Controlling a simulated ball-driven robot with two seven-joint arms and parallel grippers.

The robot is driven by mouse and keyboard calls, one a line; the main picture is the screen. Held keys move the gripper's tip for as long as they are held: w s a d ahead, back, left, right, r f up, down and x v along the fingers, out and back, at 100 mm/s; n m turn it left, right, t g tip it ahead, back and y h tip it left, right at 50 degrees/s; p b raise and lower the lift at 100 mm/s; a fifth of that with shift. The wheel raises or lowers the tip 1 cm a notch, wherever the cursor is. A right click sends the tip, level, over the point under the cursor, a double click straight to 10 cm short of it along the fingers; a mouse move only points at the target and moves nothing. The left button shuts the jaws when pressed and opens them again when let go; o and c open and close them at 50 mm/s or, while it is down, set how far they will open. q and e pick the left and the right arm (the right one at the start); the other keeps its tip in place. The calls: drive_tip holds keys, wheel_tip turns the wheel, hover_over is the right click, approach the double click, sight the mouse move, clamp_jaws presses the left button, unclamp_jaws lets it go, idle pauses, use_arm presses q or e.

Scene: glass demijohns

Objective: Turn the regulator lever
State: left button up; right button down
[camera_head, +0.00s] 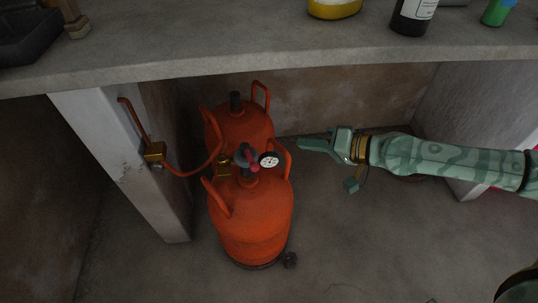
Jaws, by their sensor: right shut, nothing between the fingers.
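Two orange gas bottles stand under the counter, the front one (252,220) partly covering the rear one (238,122). On top of the front bottle is the regulator (242,160), a dark body with a brass fitting and a round white gauge (269,160). A small pinkish-red part (254,167) by the gauge may be the lever; it is too small to be sure. My right gripper (303,144) comes in from the right, shut and empty, its tip a little to the right of the gauge and apparently apart from it. My left gripper is not in view.
Bare floor (345,230) lies right of the bottles.

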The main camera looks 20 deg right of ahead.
drive_tip(key=s, duration=0.1)
drive_tip(key=p, duration=0.2)
approach(249, 152)
drive_tip(key=w, duration=0.3)
drive_tip(key=shift+w+a+f+g+p, duration=0.15)
drive_tip(key=shift+a+f+p, duration=0.15)
drive_tip(key=shift+a, duration=0.3)
drive_tip(key=shift+w+a+f+g+p, duration=0.1)
drive_tip(key=shift+a+f+g+p, duration=0.05)
drive_tip(key=shift+a+f, duration=0.35)
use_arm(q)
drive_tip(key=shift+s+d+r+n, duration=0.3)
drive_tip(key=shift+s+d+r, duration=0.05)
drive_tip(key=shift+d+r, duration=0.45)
use_arm(e)
drive_tip(key=shift+a+f, duration=0.35)
drive_tip(key=shift+a, duration=0.05)
drive_tip(key=shift+s, duration=0.1)
